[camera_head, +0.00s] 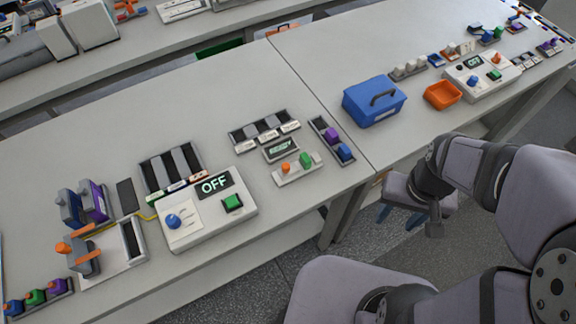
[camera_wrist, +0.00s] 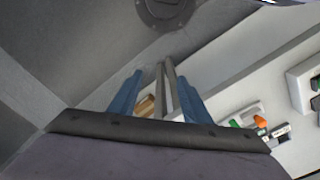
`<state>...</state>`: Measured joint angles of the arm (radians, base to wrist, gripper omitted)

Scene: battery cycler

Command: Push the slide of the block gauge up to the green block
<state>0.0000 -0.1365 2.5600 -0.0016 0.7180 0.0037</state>
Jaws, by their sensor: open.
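The block gauge (camera_head: 297,170) is a small pale board near the front edge of the left table, right of the OFF box. Its slide with an orange knob (camera_head: 286,167) is at the left, and the green block (camera_head: 305,159) stands to its right; a gap seems to show between them. In the wrist view the green block (camera_wrist: 235,123) and orange knob (camera_wrist: 260,121) show small at the lower right. My gripper (camera_head: 400,220) is open and empty, off the table's front edge, right of the gauge and apart from it. Its blue fingers (camera_wrist: 160,76) point over the floor.
A small display (camera_head: 280,149) stands behind the gauge, and a tray with purple and blue blocks (camera_head: 332,139) is to its right. The OFF box (camera_head: 208,207) is to its left. A blue case (camera_head: 374,103) and orange bin (camera_head: 443,95) sit on the right table.

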